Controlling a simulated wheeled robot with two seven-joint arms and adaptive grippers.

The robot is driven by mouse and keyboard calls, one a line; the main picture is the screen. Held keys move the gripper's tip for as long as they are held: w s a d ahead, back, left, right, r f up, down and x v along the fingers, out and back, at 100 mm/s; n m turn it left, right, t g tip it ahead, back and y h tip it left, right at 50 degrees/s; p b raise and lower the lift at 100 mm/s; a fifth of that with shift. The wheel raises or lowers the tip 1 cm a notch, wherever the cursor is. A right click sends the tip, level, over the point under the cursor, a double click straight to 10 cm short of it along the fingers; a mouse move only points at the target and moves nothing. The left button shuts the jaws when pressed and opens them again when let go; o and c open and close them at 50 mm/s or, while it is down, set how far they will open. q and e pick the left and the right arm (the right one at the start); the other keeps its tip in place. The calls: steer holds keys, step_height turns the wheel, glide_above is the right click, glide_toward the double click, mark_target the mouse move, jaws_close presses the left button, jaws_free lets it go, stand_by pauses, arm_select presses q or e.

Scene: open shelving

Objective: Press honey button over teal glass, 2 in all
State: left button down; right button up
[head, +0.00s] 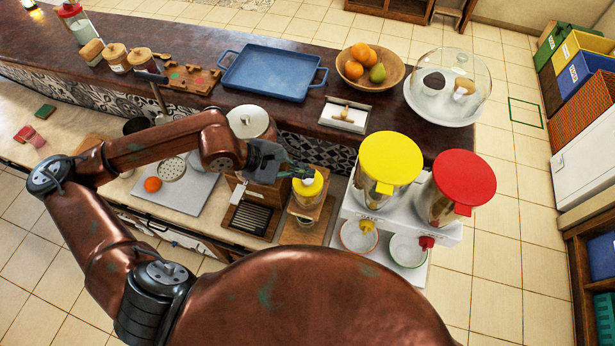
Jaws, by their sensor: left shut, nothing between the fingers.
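A small dispenser with a yellow top (308,188) and a pale knob on it stands in a wooden frame (312,208) on the counter; it looks like the honey one. My left gripper (308,173) is shut and empty, with its tips at or just above that pale knob. I cannot tell whether they touch it. Under the dispenser, something glass-like (307,223) shows faintly in the frame. It is small and partly hidden, and I cannot make out a teal colour. My right gripper is not in view.
Two large dispensers with yellow (390,158) and red (463,177) lids stand just right on a white stand, with bowls (408,250) below. A pot (250,121) is close behind my left wrist. A blue tray (270,72) and fruit bowl (370,70) lie farther back.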

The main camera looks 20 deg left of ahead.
mark_target(306, 180)
arm_select(q)
steer(key=shift+r+p, duration=0.7)
steer(key=shift+r, duration=1.8)
